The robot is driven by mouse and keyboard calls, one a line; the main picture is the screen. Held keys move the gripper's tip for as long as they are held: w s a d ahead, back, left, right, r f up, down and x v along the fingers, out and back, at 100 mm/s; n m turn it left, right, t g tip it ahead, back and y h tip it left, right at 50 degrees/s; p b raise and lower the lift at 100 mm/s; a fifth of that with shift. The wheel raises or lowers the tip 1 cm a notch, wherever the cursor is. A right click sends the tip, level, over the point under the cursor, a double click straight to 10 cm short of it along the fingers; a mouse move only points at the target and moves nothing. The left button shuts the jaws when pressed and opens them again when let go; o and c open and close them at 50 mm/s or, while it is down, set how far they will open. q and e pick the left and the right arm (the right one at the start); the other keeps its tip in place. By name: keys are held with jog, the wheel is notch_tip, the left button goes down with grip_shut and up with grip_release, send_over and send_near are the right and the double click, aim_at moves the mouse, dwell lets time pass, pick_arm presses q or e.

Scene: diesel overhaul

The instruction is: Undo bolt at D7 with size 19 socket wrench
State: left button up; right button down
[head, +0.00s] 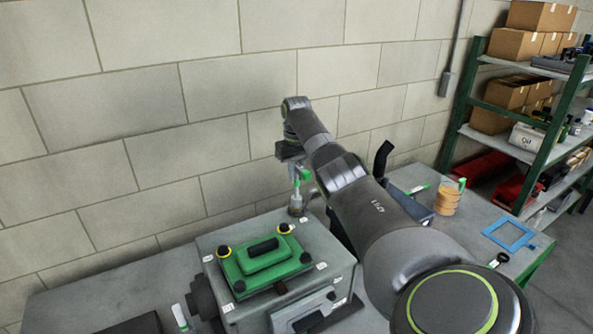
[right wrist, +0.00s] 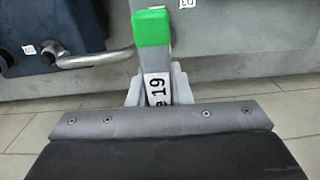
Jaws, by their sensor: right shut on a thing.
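My right gripper (head: 302,172) is shut on the size 19 socket wrench (head: 295,198) and holds it roughly upright by the engine's far right edge. In the right wrist view the wrench (right wrist: 152,30) has a green end and a white label reading 19, between the fingers. The engine (head: 216,243) is a grey block with a green cover (head: 243,273). Small white tags mark points around it, but none reads clearly as D7. The D7 bolt cannot be made out. Whether the socket touches a bolt cannot be told. My left gripper is not in view.
On the bench's right side are an orange stack of rings (head: 447,200) and a blue square frame (head: 508,234). A bent dark pipe (head: 382,158) rises behind my right arm. A block wall is behind. Green shelving (head: 460,105) with boxes stands right.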

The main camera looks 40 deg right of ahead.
jog(key=n, duration=0.3)
jog(key=shift+n, duration=0.4)
jog(key=n, duration=0.4)
jog(key=shift+r, duration=0.1)
jog(key=n, duration=0.4)
jog(key=shift+n, duration=0.4)
jog(key=n, duration=0.6)
jog(key=shift+n, duration=0.3)
jog(key=n, duration=1.1)
jog(key=shift+w+r+n, duration=0.1)
jog(key=shift+n, duration=0.3)
